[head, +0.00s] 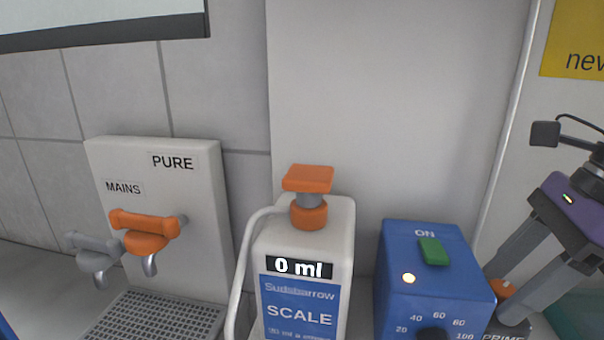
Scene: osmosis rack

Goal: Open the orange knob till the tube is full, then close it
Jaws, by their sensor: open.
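An orange tap handle (144,230) with a metal spout sits on a white panel under the label PURE. A white bottle (303,245) marked SCALE has an orange push top (308,180) and a plate reading 0 ml. A small orange piece (501,290) shows at the right, near a partly hidden PRIME label. My gripper (503,298) is open at the right edge, its grey fingers pointing down-left. The orange piece lies between the fingertips in the picture; I cannot tell whether they touch it. No tube to be filled is clearly visible.
A grey MAINS tap (91,258) stands left of the orange one, above a drain grate (160,318). A blue box (430,280) with a green ON switch (433,251), lit lamp and black dial stands between bottle and gripper. A teal object (585,312) is at lower right.

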